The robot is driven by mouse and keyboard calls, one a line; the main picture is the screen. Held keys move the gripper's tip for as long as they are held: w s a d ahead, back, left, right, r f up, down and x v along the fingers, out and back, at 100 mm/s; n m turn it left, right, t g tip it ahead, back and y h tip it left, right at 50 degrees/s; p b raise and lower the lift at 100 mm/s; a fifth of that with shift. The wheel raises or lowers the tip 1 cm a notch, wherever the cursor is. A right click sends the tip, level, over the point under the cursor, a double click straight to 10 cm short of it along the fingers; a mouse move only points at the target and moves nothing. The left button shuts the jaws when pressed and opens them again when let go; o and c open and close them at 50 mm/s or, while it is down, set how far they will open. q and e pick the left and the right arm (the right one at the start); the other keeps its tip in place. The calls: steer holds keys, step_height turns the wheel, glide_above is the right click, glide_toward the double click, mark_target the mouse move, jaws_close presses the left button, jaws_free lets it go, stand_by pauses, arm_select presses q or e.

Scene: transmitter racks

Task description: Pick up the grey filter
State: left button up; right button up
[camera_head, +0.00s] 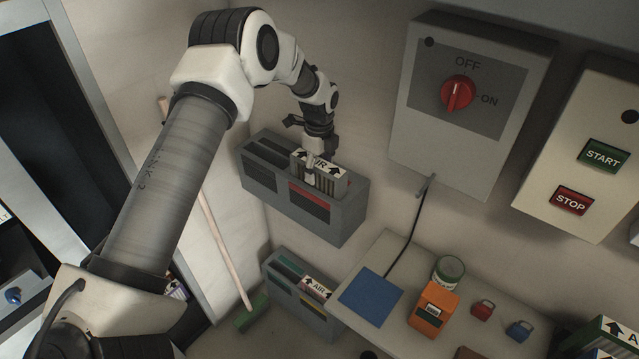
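A filter with grey pleats and a white label reading AIR with black arrows (327,183) stands in a slot of the upper grey wall holder (338,227). I take it for the grey filter. My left gripper (311,165) points down at the top of this filter, with a finger in front of its label. The gripper hides part of the filter, and I cannot tell whether the fingers are closed on it. My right gripper is not in view.
Below is a second holder (296,305) with another AIR-labelled filter. A shelf (395,253) carries a blue square (371,297), an orange device (433,310), a can (448,269) and small padlocks. An OFF/ON switch box (464,150) is on the wall to the right. A broom (222,250) leans left.

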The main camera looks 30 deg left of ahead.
arm_select(q)
steer(key=shift+s+r, duration=0.25)
steer(key=shift+s, duration=0.1)
steer(key=c, duration=1.1)
steer(key=shift+w, duration=0.1)
jaws_close()
steer(key=shift+f, duration=0.1)
